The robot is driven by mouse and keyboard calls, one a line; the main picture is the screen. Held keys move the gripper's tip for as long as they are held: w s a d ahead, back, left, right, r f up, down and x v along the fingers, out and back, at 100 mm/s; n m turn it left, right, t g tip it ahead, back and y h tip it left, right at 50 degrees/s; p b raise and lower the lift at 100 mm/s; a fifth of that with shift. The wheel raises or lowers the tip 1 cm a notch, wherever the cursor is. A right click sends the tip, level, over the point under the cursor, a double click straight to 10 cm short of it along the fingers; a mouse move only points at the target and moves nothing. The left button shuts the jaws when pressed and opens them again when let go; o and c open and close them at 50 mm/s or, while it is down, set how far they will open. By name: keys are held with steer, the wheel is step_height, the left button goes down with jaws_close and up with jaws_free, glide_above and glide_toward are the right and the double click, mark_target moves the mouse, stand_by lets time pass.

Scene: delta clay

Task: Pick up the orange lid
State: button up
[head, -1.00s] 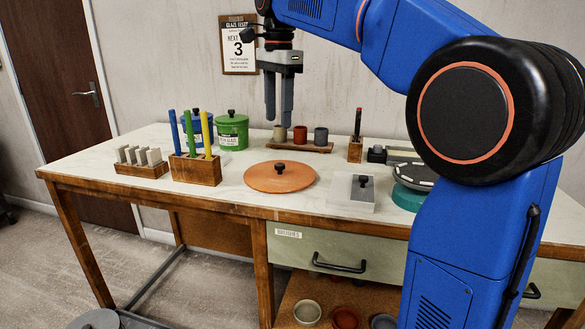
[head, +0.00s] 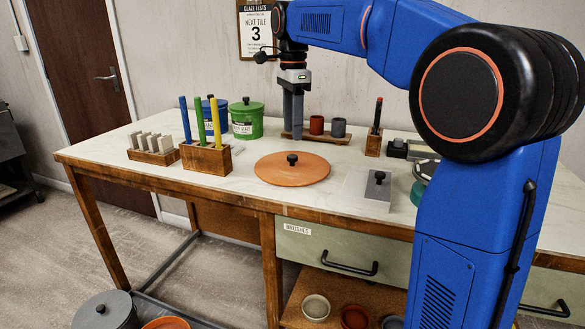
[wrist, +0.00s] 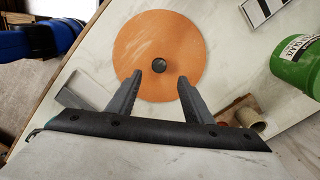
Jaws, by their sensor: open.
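The orange lid (head: 292,169) is a flat round disc with a small black knob (head: 292,159), lying on the pale worktop. In the wrist view the orange lid (wrist: 158,38) lies just beyond my fingertips, its dark knob (wrist: 159,66) between their lines. My gripper (head: 293,140) is open and empty, pointing down above the table, by the lid's far side in the head view. It also shows in the wrist view (wrist: 173,82), fingers spread. The height gap to the lid is hard to tell.
A wooden block with coloured sticks (head: 206,160) stands left of the lid. A green pot (head: 246,120) stands behind left. A rack with small cups (head: 316,126) is behind. A clear-white box with a grey lid (head: 377,188) is close at the right.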

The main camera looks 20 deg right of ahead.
mark_target(291, 156)
steer(key=shift+s+a+f, duration=0.1)
steer(key=shift+f, duration=1.75)
steer(key=shift+s+a+f, duration=0.1)
steer(key=shift+f, duration=1.75)
jaws_close()
